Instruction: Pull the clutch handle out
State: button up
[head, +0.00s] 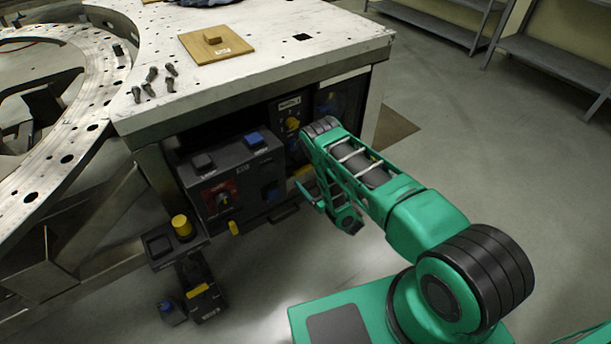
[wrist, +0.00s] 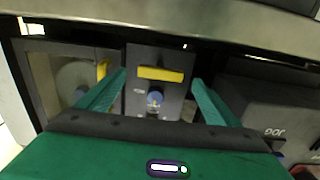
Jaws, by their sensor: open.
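In the wrist view a yellow bar handle (wrist: 160,74) lies level across the upper part of a dark panel (wrist: 140,112). No readable label shows which handle is the clutch handle. My gripper (wrist: 160,77) is open, with its two green fingers apart on either side of the yellow bar in the picture. I see no contact, and the depth gap is hard to judge. A blue knob (wrist: 155,97) sits below the bar. A second yellow handle (wrist: 103,69) stands upright to the left. In the head view my gripper (head: 318,200) is low before the cabinet, partly hidden by my arm.
A metal table top (head: 290,45) overhangs the panels. A dark control box (head: 232,178) with blue and black buttons stands left of my arm. Small boxes with a yellow button (head: 182,226) stand lower left. The floor (head: 480,150) to the right is clear.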

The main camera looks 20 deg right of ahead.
jog(key=v, duration=0.5)
jog(key=shift+w, duration=0.1)
dwell(0.3)
